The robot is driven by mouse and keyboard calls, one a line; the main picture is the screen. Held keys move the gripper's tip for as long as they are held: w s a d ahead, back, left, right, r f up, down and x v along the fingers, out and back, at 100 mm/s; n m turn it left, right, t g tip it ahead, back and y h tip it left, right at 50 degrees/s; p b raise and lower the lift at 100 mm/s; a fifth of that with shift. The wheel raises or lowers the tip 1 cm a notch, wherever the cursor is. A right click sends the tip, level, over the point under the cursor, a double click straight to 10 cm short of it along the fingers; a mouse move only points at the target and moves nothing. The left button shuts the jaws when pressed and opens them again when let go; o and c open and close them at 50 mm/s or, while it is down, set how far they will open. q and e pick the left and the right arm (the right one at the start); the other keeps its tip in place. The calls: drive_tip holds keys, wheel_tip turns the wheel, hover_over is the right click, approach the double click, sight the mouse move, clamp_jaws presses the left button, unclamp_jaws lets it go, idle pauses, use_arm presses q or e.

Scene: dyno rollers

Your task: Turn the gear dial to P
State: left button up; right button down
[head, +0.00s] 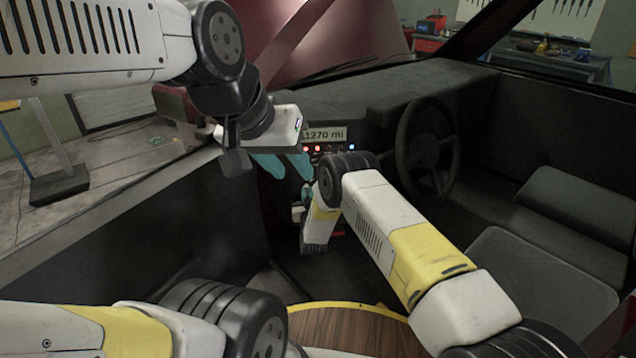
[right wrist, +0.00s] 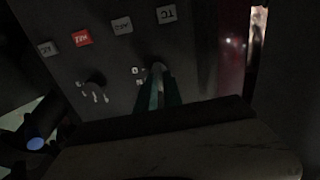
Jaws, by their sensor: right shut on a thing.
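In the right wrist view, the gear dial (right wrist: 156,67) is a small dark knob on a dark panel. Small white letters beside it include an N; the rest are hidden or unclear. The teal fingers of my right gripper (right wrist: 158,85) are shut on the dial, one on each side. In the head view, my right gripper (head: 307,194) reaches the dashboard's lower centre, and the arm hides the dial. My left gripper (head: 283,163) hangs left of the dashboard display with its teal fingers apart, and I see nothing between them.
A second knob (right wrist: 95,78) and several labelled buttons, one a red button (right wrist: 82,38), are on the panel. The display (head: 325,135) reads 1270 mi. My left gripper is close to the right one.

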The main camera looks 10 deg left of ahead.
drive_tip(key=shift+f, duration=0.15)
drive_tip(key=c, duration=1.5)
unclamp_jaws()
drive_tip(key=v, duration=0.8)
